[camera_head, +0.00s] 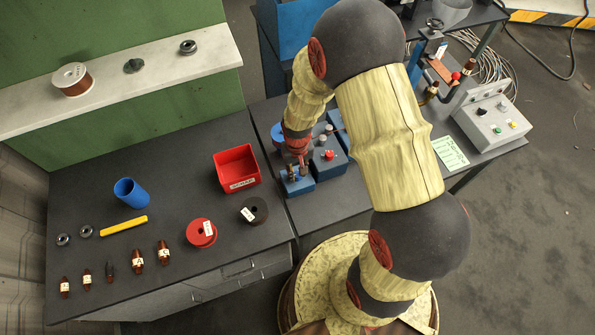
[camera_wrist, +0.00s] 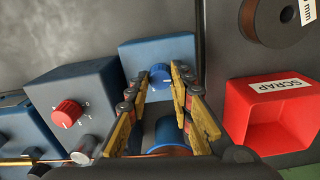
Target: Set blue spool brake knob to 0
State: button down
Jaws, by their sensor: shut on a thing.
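The blue spool brake knob (camera_wrist: 160,76) sits on a blue box (camera_wrist: 152,50) in the wrist view. A pale mark shows on its lower right; the scale around it is too small to read. My gripper (camera_wrist: 161,78) has one fingertip on each side of the knob and is shut on it. In the head view my gripper (camera_head: 298,174) is at the same box (camera_head: 300,188), and the knob is hidden there. The blue spool (camera_wrist: 168,132) shows between the finger bases, partly hidden.
A taller blue box with a red knob (camera_wrist: 67,113) stands left of it in the wrist view. The red scrap bin (camera_wrist: 238,112) and a dark spool (camera_wrist: 283,20) are to the right. Several small parts lie on the left bench (camera_head: 180,180). A grey control box (camera_head: 490,120) is at far right.

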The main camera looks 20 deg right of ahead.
aim_at(297, 174)
jog(key=shift+w+n, duration=0.1)
jog(key=shift+n, duration=0.5)
jog(key=c, duration=1.5)
grip_release()
jog(key=shift+c, duration=0.2)
notch_tip(297, 174, up, 12)
